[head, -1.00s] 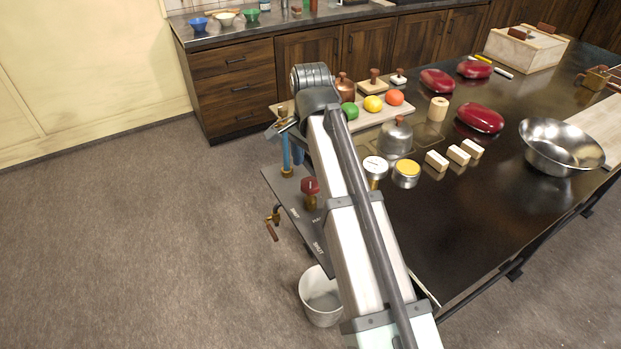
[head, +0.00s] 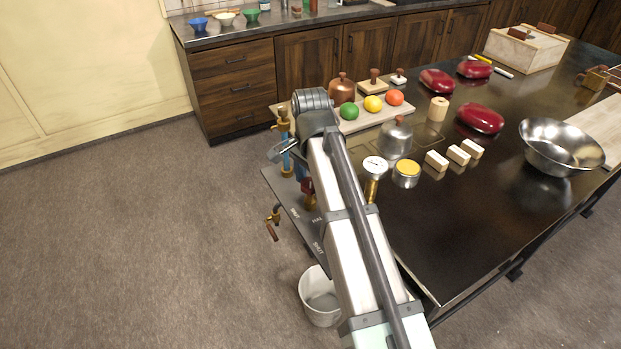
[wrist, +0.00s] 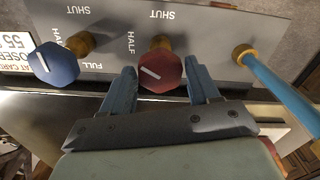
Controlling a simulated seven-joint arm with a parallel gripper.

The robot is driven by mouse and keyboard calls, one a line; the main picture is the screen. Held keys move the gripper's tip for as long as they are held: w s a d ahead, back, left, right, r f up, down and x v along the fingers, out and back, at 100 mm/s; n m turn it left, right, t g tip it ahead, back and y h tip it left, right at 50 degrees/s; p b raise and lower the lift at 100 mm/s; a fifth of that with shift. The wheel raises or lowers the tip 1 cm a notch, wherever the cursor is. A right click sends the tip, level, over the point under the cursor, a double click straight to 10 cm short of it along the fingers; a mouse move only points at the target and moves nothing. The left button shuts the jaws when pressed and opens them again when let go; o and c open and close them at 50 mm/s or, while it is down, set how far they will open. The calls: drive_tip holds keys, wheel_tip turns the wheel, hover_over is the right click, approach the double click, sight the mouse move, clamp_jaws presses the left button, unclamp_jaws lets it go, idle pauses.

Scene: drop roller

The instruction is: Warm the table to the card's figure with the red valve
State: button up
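The red valve (wrist: 161,72) is a faceted knob with a white line, on a grey panel in the wrist view. Upside-down SHUT and HALF labels are beside it. My gripper (wrist: 162,66) is open, one blue finger on each side of the red knob; I cannot tell whether they touch it. The blue valve (wrist: 54,64) is to the left. A white card (wrist: 15,50) at the left edge shows 55, partly cut off. In the head view, my arm partly hides the red valve (head: 307,186). The round white gauge (head: 375,165) stands at the table (head: 440,235) edge; its reading is too small.
A blue pipe (wrist: 278,82) runs close to my right finger in the wrist view. A white bucket (head: 318,300) stands on the floor below the panel. A yellow-topped tin (head: 407,171), a metal dome (head: 396,140) and wooden blocks (head: 458,155) sit on the table.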

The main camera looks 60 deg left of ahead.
sight(311, 182)
drive_tip(key=c, duration=0.7)
drive_tip(key=shift+n, duration=2.9)
drive_tip(key=o, duration=1)
drive_tip(key=shift+o, duration=0.2)
drive_tip(key=shift+r, duration=0.1)
wheel_tip(311, 182, up, 14)
